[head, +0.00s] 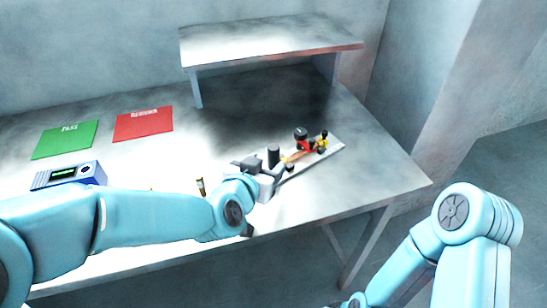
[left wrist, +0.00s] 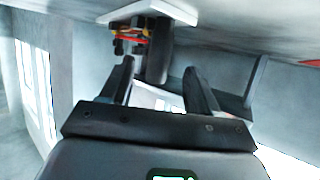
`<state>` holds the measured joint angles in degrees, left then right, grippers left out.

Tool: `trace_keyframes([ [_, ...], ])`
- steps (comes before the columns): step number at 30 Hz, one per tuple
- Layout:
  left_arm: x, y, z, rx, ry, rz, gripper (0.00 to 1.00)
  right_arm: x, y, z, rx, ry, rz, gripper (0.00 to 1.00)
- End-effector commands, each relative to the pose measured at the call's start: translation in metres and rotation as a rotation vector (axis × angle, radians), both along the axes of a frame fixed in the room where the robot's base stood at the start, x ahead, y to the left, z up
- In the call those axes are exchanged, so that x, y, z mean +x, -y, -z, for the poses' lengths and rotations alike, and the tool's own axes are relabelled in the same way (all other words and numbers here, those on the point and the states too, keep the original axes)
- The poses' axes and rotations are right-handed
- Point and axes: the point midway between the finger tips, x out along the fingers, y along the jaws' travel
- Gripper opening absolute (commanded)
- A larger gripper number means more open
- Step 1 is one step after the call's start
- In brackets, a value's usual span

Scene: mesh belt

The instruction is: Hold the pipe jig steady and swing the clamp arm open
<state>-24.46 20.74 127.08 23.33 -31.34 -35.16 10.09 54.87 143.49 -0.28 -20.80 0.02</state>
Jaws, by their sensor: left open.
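The pipe jig (head: 328,151) lies on the right part of the table, a long pale base with a red clamp (head: 305,146), black and yellow parts and an orange-brown strip. A dark upright cylinder (head: 273,156) stands at its near left end. My left gripper (head: 266,167) is open at this end, partly hiding it. In the left wrist view, the cylinder (left wrist: 158,52) shows beyond and between the spread fingers (left wrist: 160,82); I cannot tell whether they touch it. The red clamp (left wrist: 134,33) is beside it. My right arm is at lower right, its gripper out of view.
A raised metal shelf (head: 265,42) stands at the back of the table. A green mat (head: 66,140), a red mat (head: 143,125) and a blue device (head: 70,176) are on the left. A small upright brass-coloured item (head: 200,186) is near my left forearm. The right table corner is clear.

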Motion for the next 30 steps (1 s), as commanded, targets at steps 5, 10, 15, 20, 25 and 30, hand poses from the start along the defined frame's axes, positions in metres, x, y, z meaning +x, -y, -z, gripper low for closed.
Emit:
trace_keyframes([
  [5, 0.031, 0.012, 0.014, 0.001, -0.001, 0.0, 0.61, 0.0, 0.0, 0.001, 0.0, 0.0, 0.0, 0.43],
  [10, 0.049, 0.018, 0.02, 0.0, -0.001, 0.0, 0.61, 0.0, 0.0, 0.001, 0.0, 0.0, 0.0, 0.43],
  [15, 0.055, 0.021, 0.023, 0.0, -0.001, 0.0, 0.61, 0.0, 0.0, 0.001, 0.0, 0.0, 0.0, 0.43],
  [20, 0.055, 0.021, 0.023, 0.0, 0.0, 0.0, 0.61, 0.0, 0.0, 0.001, 0.0, 0.0, 0.0, 0.43],
  [25, 0.055, 0.021, 0.022, 0.0, 0.0, 0.0, 0.22, 0.0, 0.0, 0.001, 0.0, 0.0, 0.0, 0.43],
  [30, 0.055, 0.021, 0.022, 0.0, 0.001, 0.0, 0.46, 0.0, 0.0, 0.001, 0.0, 0.0, 0.0, 0.43],
])
